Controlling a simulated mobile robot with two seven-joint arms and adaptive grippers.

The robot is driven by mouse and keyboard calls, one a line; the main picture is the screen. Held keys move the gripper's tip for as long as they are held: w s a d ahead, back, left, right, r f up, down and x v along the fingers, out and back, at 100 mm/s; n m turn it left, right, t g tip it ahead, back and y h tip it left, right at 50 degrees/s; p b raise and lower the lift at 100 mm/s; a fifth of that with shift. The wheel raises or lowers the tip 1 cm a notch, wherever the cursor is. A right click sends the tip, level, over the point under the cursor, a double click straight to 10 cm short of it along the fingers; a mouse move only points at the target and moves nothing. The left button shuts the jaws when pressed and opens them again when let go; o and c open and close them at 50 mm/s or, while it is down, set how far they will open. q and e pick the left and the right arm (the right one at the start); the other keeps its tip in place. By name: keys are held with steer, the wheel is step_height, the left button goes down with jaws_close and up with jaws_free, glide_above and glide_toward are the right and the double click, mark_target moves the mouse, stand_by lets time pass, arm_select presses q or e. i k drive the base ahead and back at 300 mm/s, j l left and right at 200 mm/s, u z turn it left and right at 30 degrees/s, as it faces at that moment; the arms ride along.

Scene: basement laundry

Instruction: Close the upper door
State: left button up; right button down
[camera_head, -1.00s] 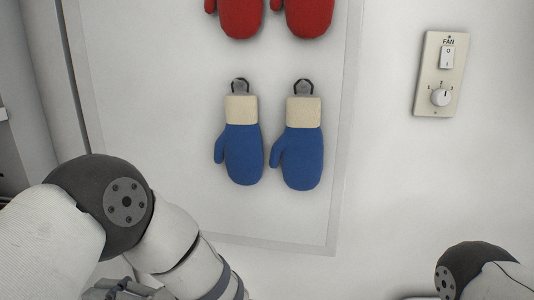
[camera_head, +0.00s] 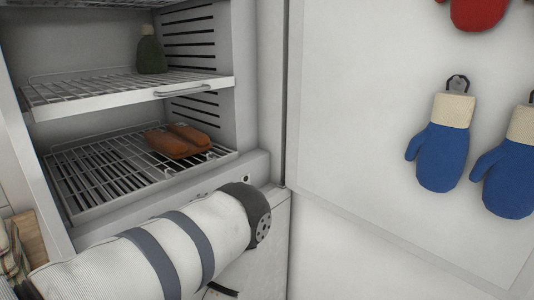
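An open upper compartment (camera_head: 245,60) of a white cabinet, like a fridge or freezer, fills the left of the head view. I see its inside and wire shelves. A large white panel (camera_head: 345,110) stands to its right and carries hanging mittens. It may be the opened upper door, but I cannot tell for sure. My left arm crosses low in front of the compartment from the lower left. Neither my left nor my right gripper shows in this view.
The upper shelf (camera_head: 75,95) holds a dark green item (camera_head: 150,55). The lower wire rack (camera_head: 90,180) holds brown items (camera_head: 180,142). Blue mittens (camera_head: 442,150) and a red mitten (camera_head: 478,12) hang on the panel.

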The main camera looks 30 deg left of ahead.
mark_target(365, 77)
steer(key=k+u, duration=0.15)
steer(key=u, duration=0.3)
steer(key=k+j+u, duration=0.1)
steer(key=u, duration=0.3)
steer(key=k+j+u, duration=0.1)
steer(key=u, duration=0.35)
steer(key=k+j+u, duration=0.1)
steer(key=u, duration=0.3)
steer(key=j, duration=0.1)
